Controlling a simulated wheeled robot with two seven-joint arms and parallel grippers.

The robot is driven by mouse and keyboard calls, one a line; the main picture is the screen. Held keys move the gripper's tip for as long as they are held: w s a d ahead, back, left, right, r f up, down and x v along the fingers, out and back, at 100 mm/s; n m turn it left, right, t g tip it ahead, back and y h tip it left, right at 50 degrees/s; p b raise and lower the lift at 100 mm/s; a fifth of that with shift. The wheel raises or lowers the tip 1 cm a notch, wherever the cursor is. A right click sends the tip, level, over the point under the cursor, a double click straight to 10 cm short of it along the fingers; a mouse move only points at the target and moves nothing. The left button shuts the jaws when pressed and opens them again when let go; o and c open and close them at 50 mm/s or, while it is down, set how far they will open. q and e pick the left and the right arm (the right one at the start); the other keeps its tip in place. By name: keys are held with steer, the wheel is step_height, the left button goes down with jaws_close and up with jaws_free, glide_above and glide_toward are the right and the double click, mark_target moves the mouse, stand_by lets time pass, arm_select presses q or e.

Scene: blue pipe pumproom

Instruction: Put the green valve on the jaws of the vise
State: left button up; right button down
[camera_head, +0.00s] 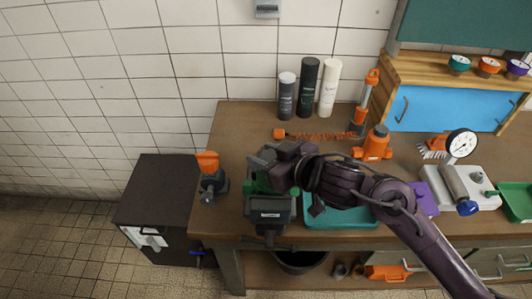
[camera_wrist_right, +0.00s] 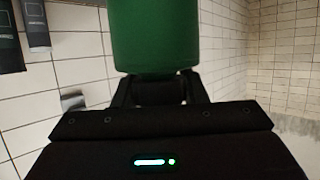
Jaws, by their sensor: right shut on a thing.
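The green valve (camera_wrist_right: 155,38) fills the upper middle of the right wrist view as a smooth green cylinder, between the fingers of my right gripper (camera_wrist_right: 160,90). In the head view my right gripper (camera_head: 268,168) is shut on it, directly over the dark vise (camera_head: 270,210) at the table's front left. Some green shows just under the gripper at the vise's top. My gripper and hand hide most of the valve and the jaws, so I cannot tell whether they touch. My left gripper is not in view.
An orange and grey fitting (camera_head: 209,180) stands left of the vise. A teal tray (camera_head: 335,216) lies to the right under my right arm. Three bottles (camera_head: 308,90) stand at the back by the wall. An orange jack (camera_head: 375,144) stands back right.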

steer(key=shift+f, duration=0.15)
steer(key=c, duration=0.9)
jaws_free()
steer(key=shift+o, duration=0.5)
steer(key=shift+f, duration=0.1)
steer(key=v, duration=0.8)
steer(key=shift+b, duration=0.3)
